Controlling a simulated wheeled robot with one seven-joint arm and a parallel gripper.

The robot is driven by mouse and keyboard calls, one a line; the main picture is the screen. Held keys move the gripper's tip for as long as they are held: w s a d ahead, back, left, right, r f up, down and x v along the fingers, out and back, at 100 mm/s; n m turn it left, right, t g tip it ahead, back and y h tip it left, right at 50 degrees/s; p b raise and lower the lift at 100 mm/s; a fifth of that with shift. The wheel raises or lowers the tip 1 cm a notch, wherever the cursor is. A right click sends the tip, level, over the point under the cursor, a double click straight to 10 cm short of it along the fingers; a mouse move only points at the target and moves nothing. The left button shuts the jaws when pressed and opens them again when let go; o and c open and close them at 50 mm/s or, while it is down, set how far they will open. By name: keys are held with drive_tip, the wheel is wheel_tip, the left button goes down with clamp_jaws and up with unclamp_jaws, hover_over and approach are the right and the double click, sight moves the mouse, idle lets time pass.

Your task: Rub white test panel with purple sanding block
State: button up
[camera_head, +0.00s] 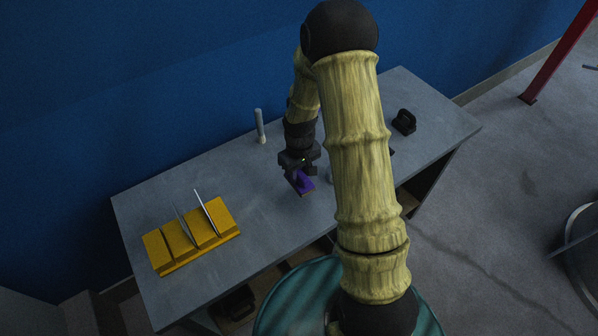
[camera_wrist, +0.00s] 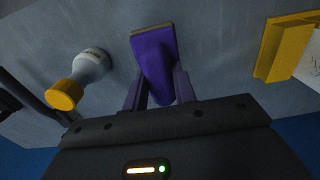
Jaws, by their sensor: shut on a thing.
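My gripper (camera_head: 299,172) is shut on the purple sanding block (camera_head: 304,184), low over the middle of the grey table. The wrist view shows the block (camera_wrist: 155,58) between the two purple fingers, with a flat brownish pad along its far edge. I cannot tell whether the pad touches the tabletop. A yellow slotted rack (camera_head: 160,262) stands to the left, apart from the gripper. Two thin panels stand tilted in it: a whiter one (camera_head: 206,212) and a greyer one (camera_head: 182,227). The wrist view catches the rack's end (camera_wrist: 284,48) and part of a pale panel (camera_wrist: 312,66).
A white bottle with a yellow cap (camera_wrist: 65,94) stands close to the block, mostly hidden by my arm in the head view. A pale upright cylinder (camera_head: 260,125) stands at the back edge. A black object (camera_head: 404,121) sits at the right. The tabletop between block and rack is clear.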

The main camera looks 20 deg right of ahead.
drive_tip(key=w+r+m, duration=0.5)
drive_tip(key=w+m, duration=0.1)
drive_tip(key=m, duration=0.1)
drive_tip(key=shift+w+r, duration=0.3)
drive_tip(key=shift+w, duration=0.1)
